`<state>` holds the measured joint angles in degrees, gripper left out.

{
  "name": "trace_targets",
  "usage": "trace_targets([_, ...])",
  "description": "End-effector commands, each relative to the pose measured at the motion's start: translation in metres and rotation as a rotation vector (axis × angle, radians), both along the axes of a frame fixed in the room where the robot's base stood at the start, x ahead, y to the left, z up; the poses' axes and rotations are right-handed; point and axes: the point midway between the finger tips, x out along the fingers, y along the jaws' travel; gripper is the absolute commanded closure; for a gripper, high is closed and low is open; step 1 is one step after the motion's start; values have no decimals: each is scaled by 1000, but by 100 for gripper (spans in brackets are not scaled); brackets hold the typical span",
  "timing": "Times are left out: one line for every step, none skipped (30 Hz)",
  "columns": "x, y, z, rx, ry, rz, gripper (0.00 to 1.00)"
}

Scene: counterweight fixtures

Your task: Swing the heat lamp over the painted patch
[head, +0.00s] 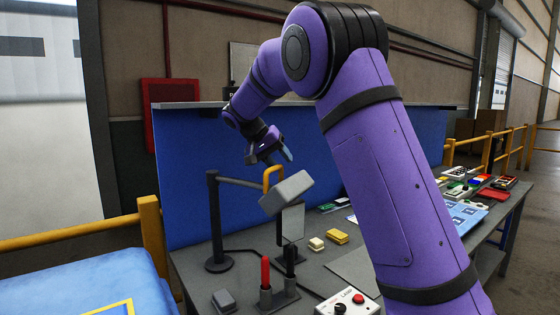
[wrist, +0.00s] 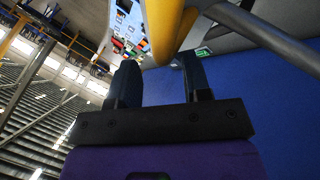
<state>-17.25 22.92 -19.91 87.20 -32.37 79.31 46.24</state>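The heat lamp has a grey box-shaped head (head: 287,193), tilted, with a yellow handle (head: 267,180) on it. A dark boom (head: 242,182) runs from the head to an upright post (head: 215,222) on a round base. My gripper (head: 274,154) is just above the handle, its fingers apart. In the wrist view the yellow handle (wrist: 162,28) runs down toward the gap between the fingertips (wrist: 157,72); I cannot tell whether they touch it. A yellow-outlined area (head: 112,308) on the blue surface at lower left may be the painted patch; only part of it shows.
A fixture with red and black upright handles (head: 265,272), a grey block (head: 223,300) and a control box (head: 348,305) stand at the bench front. Yellow blocks (head: 336,237) lie behind. A blue back panel (head: 190,145) closes the far side. A yellow rail post (head: 152,235) stands left.

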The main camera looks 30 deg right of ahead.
Motion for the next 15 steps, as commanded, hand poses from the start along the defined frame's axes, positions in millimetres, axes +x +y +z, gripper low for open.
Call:
trace_targets([0,-1,0,-1,1,0,58])
trace_targets([0,-1,0,-1,1,0,58])
trace_targets([0,0,1,-1,1,0,58])
trace_targets([0,1,2,-1,1,0,58])
trace_targets([1,1,3,-1,1,0,58])
trace_targets([1,3,5,-1,0,-1,58])
trace_targets([2,4,6,-1,-1,-1,58])
trace_targets([2,5,7,-1,-1,1,58])
trace_targets([3,7,9,-1,-1,1,58])
trace_targets([3,8,10,-1,-1,1,58])
trace_targets([4,9,12,-1,-1,0,58])
trace_targets([4,10,14,0,-1,-1,58])
trace_targets([5,11,15,0,-1,-1,58])
trace_targets([5,13,17,0,-1,-1,58])
trace_targets([6,14,18,0,-1,-1,58])
